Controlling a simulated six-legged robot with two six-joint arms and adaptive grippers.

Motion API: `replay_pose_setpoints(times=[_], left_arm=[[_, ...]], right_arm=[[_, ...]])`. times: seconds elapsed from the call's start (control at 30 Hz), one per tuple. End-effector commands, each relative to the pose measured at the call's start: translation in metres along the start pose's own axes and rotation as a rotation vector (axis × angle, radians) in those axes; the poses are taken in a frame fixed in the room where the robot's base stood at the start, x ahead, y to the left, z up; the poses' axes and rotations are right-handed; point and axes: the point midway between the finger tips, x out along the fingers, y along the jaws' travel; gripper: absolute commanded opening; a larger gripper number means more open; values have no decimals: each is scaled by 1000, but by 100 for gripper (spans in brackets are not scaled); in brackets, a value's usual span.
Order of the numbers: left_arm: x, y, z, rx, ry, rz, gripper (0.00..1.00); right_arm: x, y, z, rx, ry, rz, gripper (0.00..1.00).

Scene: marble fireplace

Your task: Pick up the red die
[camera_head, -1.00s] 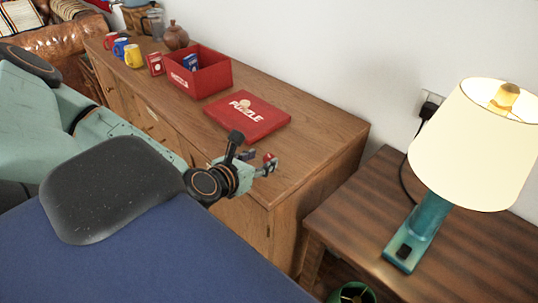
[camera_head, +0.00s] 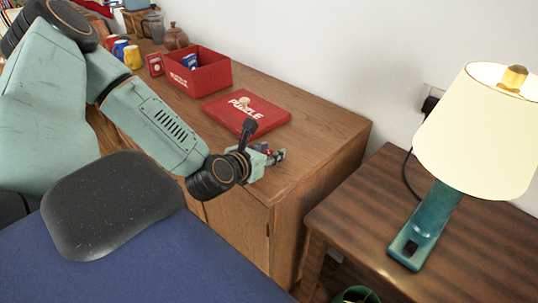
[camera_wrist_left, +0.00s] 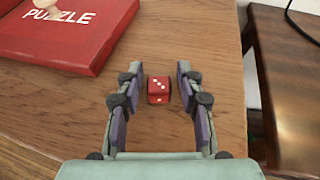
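The red die (camera_wrist_left: 158,90) with white pips sits on the wooden cabinet top (camera_wrist_left: 215,30) in the left wrist view. My left gripper (camera_wrist_left: 156,78) is open, with one finger on each side of the die and a gap on both sides. In the head view my left gripper (camera_head: 272,154) is low over the cabinet's right end, and the die is mostly hidden there, with only a little red showing among the fingers. My right gripper is not in view.
A red puzzle lid (camera_head: 262,122) lies just behind the gripper, and an open red box (camera_head: 212,78) stands further left. A side table (camera_head: 470,235) with a lamp (camera_head: 480,130) is at the right. Mugs (camera_head: 132,57) stand far left.

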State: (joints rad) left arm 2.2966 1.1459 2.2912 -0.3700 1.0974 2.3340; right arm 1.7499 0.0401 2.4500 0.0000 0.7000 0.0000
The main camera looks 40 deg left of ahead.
Motion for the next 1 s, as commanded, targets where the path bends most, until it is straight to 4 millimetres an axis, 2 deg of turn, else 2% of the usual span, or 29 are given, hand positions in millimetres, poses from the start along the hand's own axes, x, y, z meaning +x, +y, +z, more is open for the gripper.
replay_pose_setpoints(times=[0.03,0.33,0.67,1.0], left_arm=[[0,0,0,0,0,0,30],[0,0,0,0,0,0,7],[-3,1,7,-1,-1,2,6],[-23,0,54,-5,-2,1,6]], right_arm=[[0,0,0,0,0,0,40],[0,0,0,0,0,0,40],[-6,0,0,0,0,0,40],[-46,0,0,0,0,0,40]])
